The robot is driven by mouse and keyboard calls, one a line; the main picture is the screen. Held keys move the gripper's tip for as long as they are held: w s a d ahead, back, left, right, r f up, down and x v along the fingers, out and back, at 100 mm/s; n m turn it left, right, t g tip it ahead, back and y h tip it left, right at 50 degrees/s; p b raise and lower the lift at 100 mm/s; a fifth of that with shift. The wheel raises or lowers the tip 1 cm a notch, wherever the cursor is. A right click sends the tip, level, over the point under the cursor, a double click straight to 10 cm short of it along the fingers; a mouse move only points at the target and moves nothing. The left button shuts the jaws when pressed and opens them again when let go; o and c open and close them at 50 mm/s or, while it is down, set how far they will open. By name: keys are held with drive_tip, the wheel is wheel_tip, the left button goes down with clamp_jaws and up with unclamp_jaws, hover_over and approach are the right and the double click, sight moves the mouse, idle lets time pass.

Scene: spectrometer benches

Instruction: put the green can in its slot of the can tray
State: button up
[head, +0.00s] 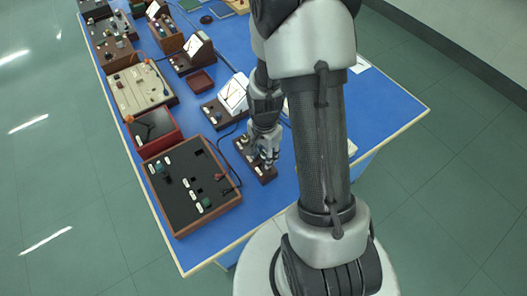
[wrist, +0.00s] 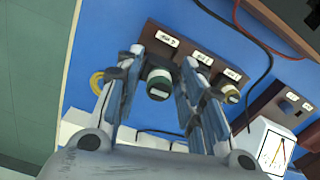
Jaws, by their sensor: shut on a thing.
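The can tray (wrist: 150,32) is a narrow dark brown block with white labels, at the top middle of the wrist view. In the head view the can tray (head: 263,176) is partly hidden by my gripper (head: 266,154). In the wrist view my gripper (wrist: 163,62) has its fingers on both sides of a dark greenish can (wrist: 160,84), taken as the green can, and is shut on it. The can is at the tray, near the left label. I cannot tell whether it is seated in a slot. Another can (wrist: 231,92) stands at the tray to the right.
A large black panel (head: 180,215) in a wooden frame stands left of the tray. A red-brown box (head: 156,130) and more instruments line the blue bench (head: 385,105). Dark cables run near the tray. A white meter (wrist: 268,145) is at lower right in the wrist view.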

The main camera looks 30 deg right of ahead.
drive_tip(key=shift+f+b, duration=1.8)
drive_tip(key=shift+f, duration=0.95)
clamp_jaws()
drive_tip(key=shift+s+f+b, duration=0.1)
drive_tip(key=shift+f+b, duration=0.05)
drive_tip(key=shift+b, duration=0.2)
drive_tip(key=shift+o, duration=2.4)
unclamp_jaws()
drive_tip(key=shift+o, duration=1.3)
drive_tip(key=shift+f, duration=0.1)
drive_tip(key=shift+o, duration=1.3)
drive_tip(key=shift+r, duration=0.2)
